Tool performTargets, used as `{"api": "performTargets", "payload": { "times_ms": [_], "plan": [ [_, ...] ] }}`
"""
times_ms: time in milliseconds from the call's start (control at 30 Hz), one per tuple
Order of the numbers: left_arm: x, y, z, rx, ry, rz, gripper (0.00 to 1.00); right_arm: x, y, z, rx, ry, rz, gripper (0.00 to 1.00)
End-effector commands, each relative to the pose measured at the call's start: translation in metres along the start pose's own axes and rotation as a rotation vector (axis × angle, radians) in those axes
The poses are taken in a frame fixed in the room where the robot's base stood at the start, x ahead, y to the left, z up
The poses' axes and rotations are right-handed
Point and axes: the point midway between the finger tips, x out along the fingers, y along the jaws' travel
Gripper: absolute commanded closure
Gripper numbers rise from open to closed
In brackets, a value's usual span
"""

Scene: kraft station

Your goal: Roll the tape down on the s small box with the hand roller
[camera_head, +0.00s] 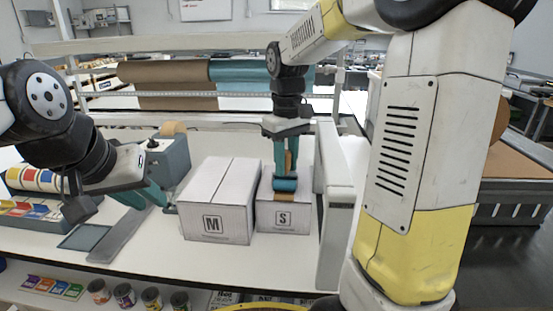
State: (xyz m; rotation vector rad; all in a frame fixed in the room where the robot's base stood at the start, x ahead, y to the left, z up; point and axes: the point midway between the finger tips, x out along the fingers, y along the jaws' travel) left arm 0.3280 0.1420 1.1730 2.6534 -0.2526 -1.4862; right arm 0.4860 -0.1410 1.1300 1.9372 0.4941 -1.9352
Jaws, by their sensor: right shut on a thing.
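The small white box marked S (297,217) stands on the white table, right beside the larger box marked M (213,226). A strip of brown tape (284,197) shows at its top front edge. My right gripper (286,168) points down over the S box, shut on the hand roller (285,184). The roller's teal cylinder is at the tape on the box's top front edge; I cannot tell how firmly it presses. My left gripper (146,197) is at the left, over the table, its teal fingers apart and empty.
A grey tape dispenser (168,154) stands behind the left gripper. A grey bar and a flat pad (84,237) lie at the front left. A pale upright panel (337,225) stands close to the right of the S box. Paper rolls (165,85) hang at the back.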

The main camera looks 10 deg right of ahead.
Motion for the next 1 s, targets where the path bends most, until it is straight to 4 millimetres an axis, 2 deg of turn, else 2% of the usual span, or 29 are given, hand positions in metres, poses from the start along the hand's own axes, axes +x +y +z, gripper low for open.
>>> {"api": "performTargets", "payload": {
  "times_ms": [1000],
  "plan": [
    [0.000, 0.000, 0.000, 0.000, 0.000, 0.000, 0.73, 0.000, -0.030, 0.029, -0.001, 0.001, 0.000, 1.00]
  ]
}}
